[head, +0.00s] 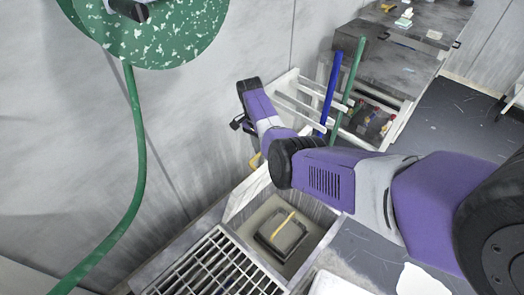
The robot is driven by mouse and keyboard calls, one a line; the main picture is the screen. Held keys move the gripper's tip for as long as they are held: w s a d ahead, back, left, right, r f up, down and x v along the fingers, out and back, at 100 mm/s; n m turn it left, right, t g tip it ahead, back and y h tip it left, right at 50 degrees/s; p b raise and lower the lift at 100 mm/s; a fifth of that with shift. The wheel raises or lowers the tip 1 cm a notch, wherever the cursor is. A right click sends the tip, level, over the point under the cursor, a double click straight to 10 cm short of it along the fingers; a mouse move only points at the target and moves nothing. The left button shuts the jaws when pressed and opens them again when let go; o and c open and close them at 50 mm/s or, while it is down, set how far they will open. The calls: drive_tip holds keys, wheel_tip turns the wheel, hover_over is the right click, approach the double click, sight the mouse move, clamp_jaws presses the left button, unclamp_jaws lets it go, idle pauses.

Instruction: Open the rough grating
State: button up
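A metal grating (213,267) of crossed bars lies flat over a trough at the bottom of the head view; its lower edge is cut off by the frame. To its right is an uncovered pale basin (262,212) with a dark square piece (283,236) inside, crossed by a yellow bar. A pale panel (243,196) stands slanted along the basin's far left side. My purple arm reaches in from the right, above the basin. My gripper (240,123) is beyond the grating and basin, near the wall; its fingers are small and unclear. I see no contact with the grating.
A green hose (137,165) hangs along the left wall from a speckled green disc (160,35). Blue (330,95) and green (349,90) poles stand by a white rack. A grey bench (400,50) stands behind. Dark floor (455,110) is open at right.

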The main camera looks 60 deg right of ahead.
drive_tip(key=v, duration=0.7)
drive_tip(key=shift+r+p, duration=0.3)
drive_tip(key=shift+r, duration=0.05)
